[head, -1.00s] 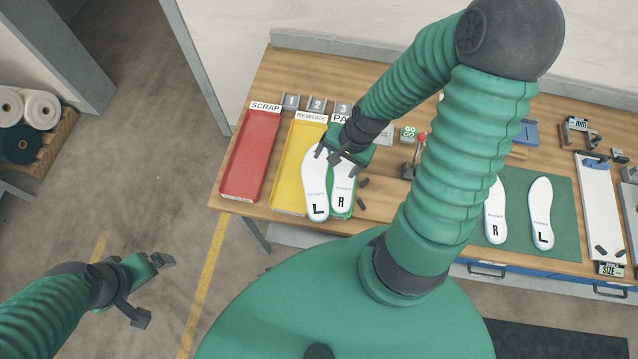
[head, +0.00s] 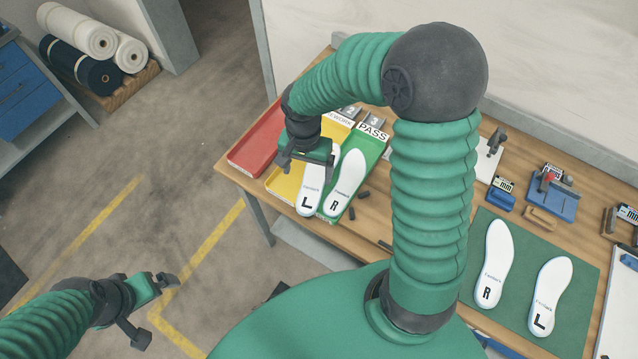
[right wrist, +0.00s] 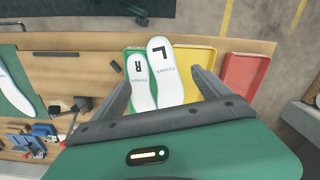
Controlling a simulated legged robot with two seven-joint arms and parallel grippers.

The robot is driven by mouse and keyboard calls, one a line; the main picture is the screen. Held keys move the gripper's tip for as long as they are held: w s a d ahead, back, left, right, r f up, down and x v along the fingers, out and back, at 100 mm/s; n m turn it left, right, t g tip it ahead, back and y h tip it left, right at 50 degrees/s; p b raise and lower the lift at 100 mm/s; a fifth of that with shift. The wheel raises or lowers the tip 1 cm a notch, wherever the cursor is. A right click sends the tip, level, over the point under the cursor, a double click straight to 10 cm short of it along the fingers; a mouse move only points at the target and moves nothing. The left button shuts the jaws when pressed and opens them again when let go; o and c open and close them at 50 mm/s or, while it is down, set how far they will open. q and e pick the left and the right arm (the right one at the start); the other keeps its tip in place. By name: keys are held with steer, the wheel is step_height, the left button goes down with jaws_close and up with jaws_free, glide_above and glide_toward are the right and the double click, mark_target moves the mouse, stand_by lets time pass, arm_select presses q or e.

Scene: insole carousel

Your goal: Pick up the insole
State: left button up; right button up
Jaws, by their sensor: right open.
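A white insole marked L (head: 308,201) and a white insole marked R (head: 345,184) lie side by side at the green PASS tray (head: 379,148). The L insole overlaps the yellow REWORK tray (head: 284,184). My right gripper (head: 307,172) is open and empty above the L insole and yellow tray, hiding part of both. In the right wrist view, the L insole (right wrist: 163,75) and R insole (right wrist: 139,84) appear between the spread fingers, farther down. Another R insole (head: 494,262) and L insole (head: 549,295) lie on a green mat. My left gripper (head: 152,308) is open and empty over the floor.
A red tray (head: 258,142) stands left of the yellow one. Small dark pieces (head: 362,194) lie on the wooden table (head: 365,228) beside the green tray. The green mat (head: 573,262) and blue devices (head: 549,196) are at right.

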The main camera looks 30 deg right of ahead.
glide_toward(308, 201)
steer(key=shift+w+a+f, duration=0.15)
steer(key=shift+w+a, duration=0.2)
steer(key=shift+a, duration=0.2)
steer(key=d+f, duration=0.1)
steer(key=s+d+f, duration=0.1)
steer(key=f, duration=0.3)
steer(key=f+p, duration=0.1)
steer(key=f, duration=0.1)
steer(key=shift+w+f, duration=0.1)
steer(key=shift+w, duration=0.25)
steer(key=shift+w+a+f, duration=0.1)
steer(key=shift+a, duration=0.6)
steer(key=shift+c, duration=0.5)
steer(key=shift+s+a+r, duration=0.1)
steer(key=shift+s+r, duration=0.1)
steer(key=shift+r, duration=0.05)
steer(key=shift+c, duration=2.3)
steer(key=shift+d+f, duration=0.15)
steer(key=shift+d, duration=0.5)
steer(key=c, duration=0.7)
steer(key=shift+c, duration=1.3)
arm_select(q)
steer(key=shift+w+a+r, duration=0.25)
steer(key=shift+a+r, duration=0.05)
steer(key=shift+a, duration=0.1)
arm_select(e)
steer(key=shift+a, duration=0.15)
steer(key=shift+c, duration=0.4)
